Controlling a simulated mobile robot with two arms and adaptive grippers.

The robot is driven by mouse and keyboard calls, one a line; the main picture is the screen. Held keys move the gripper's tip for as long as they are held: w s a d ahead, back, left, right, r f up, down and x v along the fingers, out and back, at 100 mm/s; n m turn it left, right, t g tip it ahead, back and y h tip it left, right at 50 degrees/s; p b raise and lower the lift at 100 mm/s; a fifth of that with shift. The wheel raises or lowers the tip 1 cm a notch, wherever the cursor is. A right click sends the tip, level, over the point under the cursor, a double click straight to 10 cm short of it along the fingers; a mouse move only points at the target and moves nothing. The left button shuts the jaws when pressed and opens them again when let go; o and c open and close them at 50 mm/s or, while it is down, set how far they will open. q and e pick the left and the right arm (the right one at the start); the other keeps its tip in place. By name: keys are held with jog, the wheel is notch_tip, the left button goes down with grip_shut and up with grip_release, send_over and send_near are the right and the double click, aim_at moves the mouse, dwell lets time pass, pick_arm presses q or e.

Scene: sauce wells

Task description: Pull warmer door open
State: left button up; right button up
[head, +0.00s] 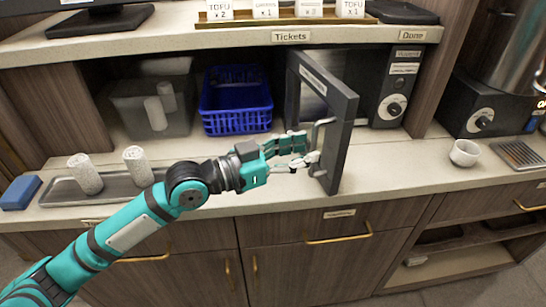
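The warmer (393,85) is a dark box on the counter under the shelf. Its dark door (341,130) stands swung open and juts out toward me over the counter. A pale grey loop handle (318,128) is on the door's left-facing side. My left gripper (311,151) is at the lower part of this handle, with its fingertips touching or very close to it. The fingers overlap the handle, so I cannot tell whether they are closed around it. My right gripper is not in view.
A blue basket (236,108) and a grey bin (150,100) stand left of the door. A small white bowl (465,152) sits to the right.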

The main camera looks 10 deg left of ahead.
pick_arm(q)
jog(key=v, duration=0.8)
jog(key=shift+s+a, duration=0.15)
